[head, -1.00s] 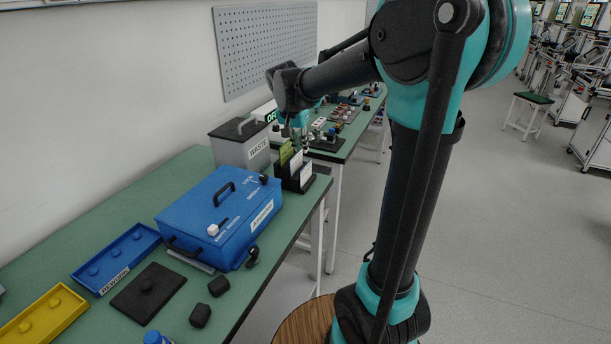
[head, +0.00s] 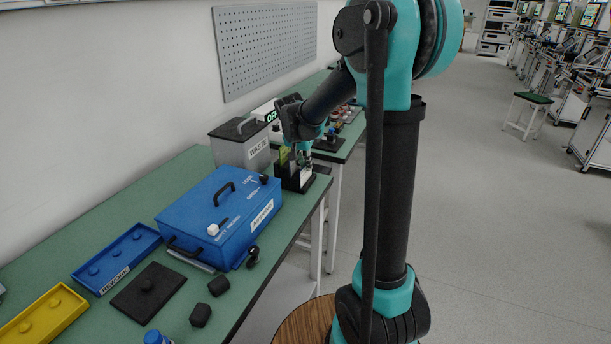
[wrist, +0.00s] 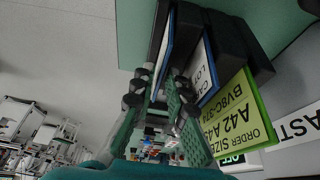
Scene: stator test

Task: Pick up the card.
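A black card holder (head: 294,183) stands at the far right end of the near green table. It holds upright cards: a yellow-green card (wrist: 243,112) with printed order text, a white card with a blue edge (wrist: 207,72) and partly hidden lettering, and a blue-edged card (wrist: 165,52) seen nearly edge-on. My gripper (wrist: 161,84) is at the holder, pointing into it. Its two fingers are apart, one on each side of the edge-on card. I see no clear contact with that card. In the head view, my gripper (head: 303,158) partly hides the cards.
A grey waste bin (head: 240,150) stands close to the left of the holder. A blue box (head: 215,205) with handles is in front of it. Blue (head: 112,265) and yellow (head: 40,318) trays lie farther left. A second table with small parts stands behind.

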